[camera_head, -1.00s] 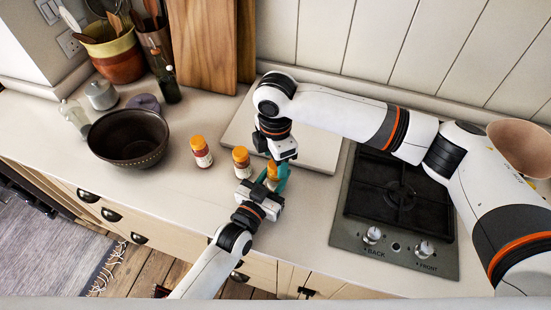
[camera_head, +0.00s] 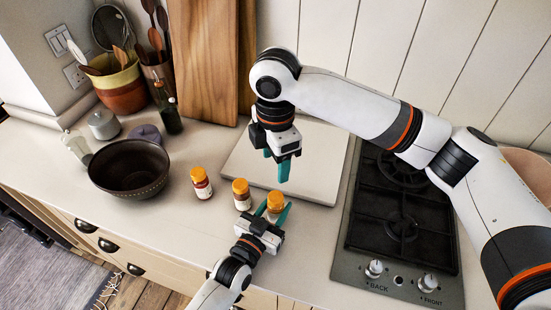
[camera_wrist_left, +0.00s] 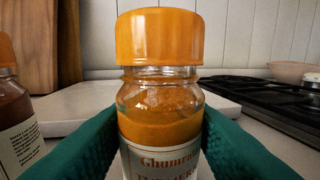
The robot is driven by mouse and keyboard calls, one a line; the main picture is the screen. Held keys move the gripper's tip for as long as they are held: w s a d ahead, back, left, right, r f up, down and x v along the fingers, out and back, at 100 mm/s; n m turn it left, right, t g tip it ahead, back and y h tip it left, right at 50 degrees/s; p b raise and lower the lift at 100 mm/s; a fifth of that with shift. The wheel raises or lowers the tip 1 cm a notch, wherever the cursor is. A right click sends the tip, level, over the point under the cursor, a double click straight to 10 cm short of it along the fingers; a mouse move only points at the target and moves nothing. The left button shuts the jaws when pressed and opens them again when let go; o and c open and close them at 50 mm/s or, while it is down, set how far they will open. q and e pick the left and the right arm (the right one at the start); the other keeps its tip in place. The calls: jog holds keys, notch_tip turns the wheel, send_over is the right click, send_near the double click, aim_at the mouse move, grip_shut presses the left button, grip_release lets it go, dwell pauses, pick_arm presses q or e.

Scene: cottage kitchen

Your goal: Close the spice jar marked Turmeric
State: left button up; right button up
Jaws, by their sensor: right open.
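The turmeric jar (camera_head: 275,201) stands upright on the counter, an orange lid on top. In the left wrist view its glass body (camera_wrist_left: 160,105) holds orange powder, and the lid (camera_wrist_left: 160,36) sits level on the neck. The label is partly cut off; its lower line looks like Turmeric. My left gripper (camera_head: 276,210) has its teal fingers on both sides of the jar, apparently touching it. My right gripper (camera_head: 278,168) is open and empty, behind and above the jar, clear of the lid. Whether the lid is fully tight cannot be told.
Two similar orange-lidded jars (camera_head: 241,194) (camera_head: 201,183) stand to the left. A dark bowl (camera_head: 130,170) is farther left. A pale board (camera_head: 308,185) lies behind, and a gas hob (camera_head: 358,258) is to the right. The counter in front of the bowl is clear.

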pick_arm(q)
jog(key=o, duration=0.3)
jog(key=shift+s+a+f, duration=0.1)
jog(key=shift+s+a, duration=0.15)
jog(key=shift+s, duration=0.15)
jog(key=b+v, duration=0.2)
jog(key=v, duration=0.9)
